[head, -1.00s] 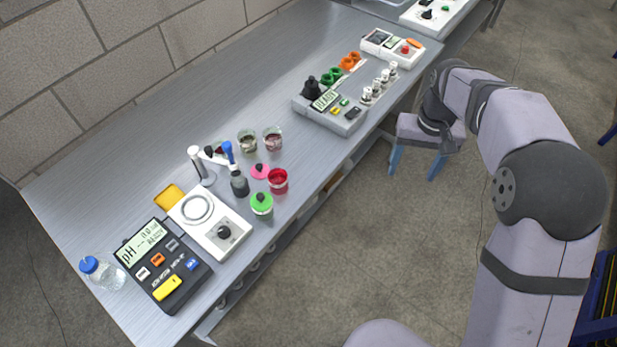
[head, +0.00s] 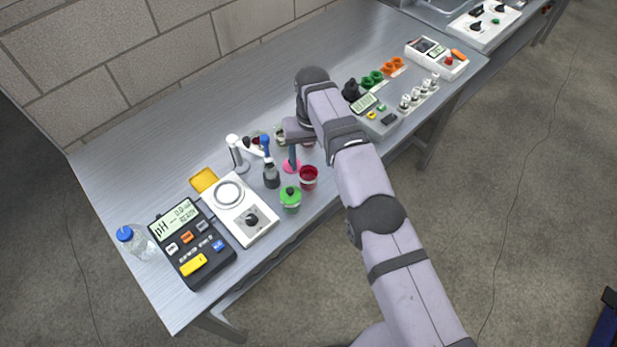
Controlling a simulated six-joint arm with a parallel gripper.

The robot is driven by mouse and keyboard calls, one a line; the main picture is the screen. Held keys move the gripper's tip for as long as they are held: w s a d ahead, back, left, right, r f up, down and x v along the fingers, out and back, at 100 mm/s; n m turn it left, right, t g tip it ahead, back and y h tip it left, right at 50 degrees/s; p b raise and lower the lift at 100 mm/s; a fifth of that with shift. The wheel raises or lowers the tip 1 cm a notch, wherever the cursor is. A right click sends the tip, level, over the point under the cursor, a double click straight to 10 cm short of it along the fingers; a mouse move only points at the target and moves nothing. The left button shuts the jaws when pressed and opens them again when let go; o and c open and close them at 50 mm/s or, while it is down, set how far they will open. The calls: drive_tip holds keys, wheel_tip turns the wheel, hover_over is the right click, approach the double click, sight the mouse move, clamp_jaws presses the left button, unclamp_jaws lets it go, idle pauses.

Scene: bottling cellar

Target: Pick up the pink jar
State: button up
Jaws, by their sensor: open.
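An open jar (head: 308,177) with a pinkish-red wall and dark red inside stands upright near the bench's front edge. A flat pink lid-like piece (head: 289,168) lies just left of it; it is partly covered by my gripper. My gripper (head: 293,163) points down over the pink piece, just behind and left of the open jar. Its jaws are open with nothing seen between them; one blue-grey finger shows and the other is hidden. I cannot tell whether the finger touches the pink piece.
A green-lidded jar (head: 290,199) stands in front, and a dark bottle with a blue top (head: 270,172) to the left. A white stirrer plate (head: 246,222) and pH meter (head: 190,243) lie further left.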

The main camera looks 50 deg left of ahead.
sight(309, 175)
drive_tip(key=shift+f+b, duration=1.05)
drive_tip(key=shift+f, duration=0.05)
wheel_tip(309, 175, down, 2)
drive_tip(key=shift+s+a+b, duration=0.1)
drive_tip(key=shift+s+b, duration=0.05)
drive_tip(key=shift+b, duration=1)
drive_tip(key=shift+s+f+p, duration=0.2)
drive_tip(key=shift+f+p, duration=0.2)
drive_tip(key=shift+f, duration=1.15)
drive_tip(key=shift+a, duration=0.1)
drive_tip(key=c, duration=1.3)
